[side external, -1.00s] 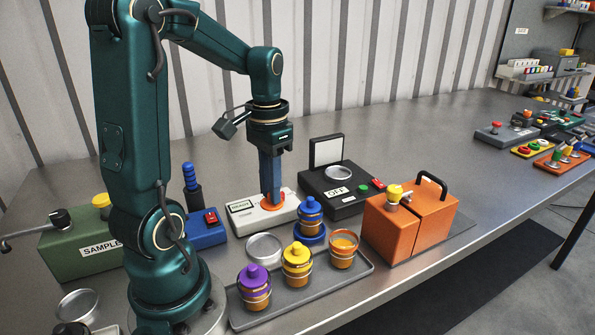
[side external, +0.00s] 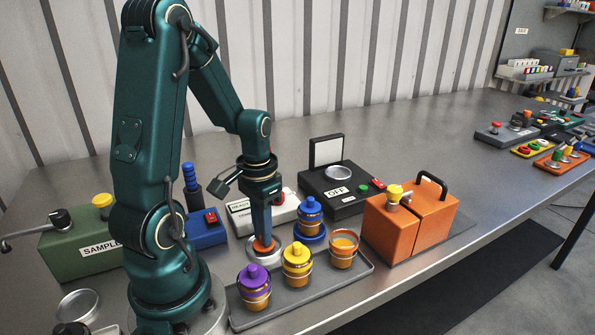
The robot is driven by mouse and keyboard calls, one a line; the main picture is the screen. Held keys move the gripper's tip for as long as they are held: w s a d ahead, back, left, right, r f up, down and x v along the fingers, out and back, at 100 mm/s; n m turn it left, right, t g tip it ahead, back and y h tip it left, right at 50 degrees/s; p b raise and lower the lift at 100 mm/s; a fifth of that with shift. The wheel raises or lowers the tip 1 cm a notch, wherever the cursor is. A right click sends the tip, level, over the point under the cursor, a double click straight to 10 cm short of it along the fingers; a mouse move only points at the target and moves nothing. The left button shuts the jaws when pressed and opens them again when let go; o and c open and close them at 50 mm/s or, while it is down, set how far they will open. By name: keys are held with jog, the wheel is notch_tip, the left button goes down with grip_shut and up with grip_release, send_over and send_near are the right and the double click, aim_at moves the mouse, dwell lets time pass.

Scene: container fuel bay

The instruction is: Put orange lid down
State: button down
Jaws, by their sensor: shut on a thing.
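The orange lid (side external: 264,247) is in my gripper (side external: 262,236), which points straight down and is shut on it. The lid is at the round silver dish (side external: 265,259), over or in it; I cannot tell whether it touches the dish. An open jar with orange contents (side external: 343,249) stands at the right end of the grey tray (side external: 300,293), without a lid.
A white device (side external: 285,207) and a black OFF device (side external: 340,191) stand behind. An orange box (side external: 410,222) is at the right.

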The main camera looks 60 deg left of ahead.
jog(key=shift+f, duration=0.15)
jog(key=c, duration=1.3)
grip_release()
jog(key=shift+f, duration=0.1)
jog(key=o, duration=0.5)
jog(key=shift+c, duration=0.2)
notch_tip(320, 180, up, 12)
jog(key=s+d+r+m+t, duration=0.1)
jog(key=d+t, duration=0.1)
jog(key=d, duration=0.4)
jog(key=d+r+m+t, duration=0.1)
jog(key=d+m+t, duration=0.1)
jog(key=d, duration=0.5)
jog(key=shift+s+d+t, duration=0.3)
jog(key=shift+s+t, duration=0.05)
jog(key=shift+t, duration=0.45)
jog(key=shift+r, duration=0.1)
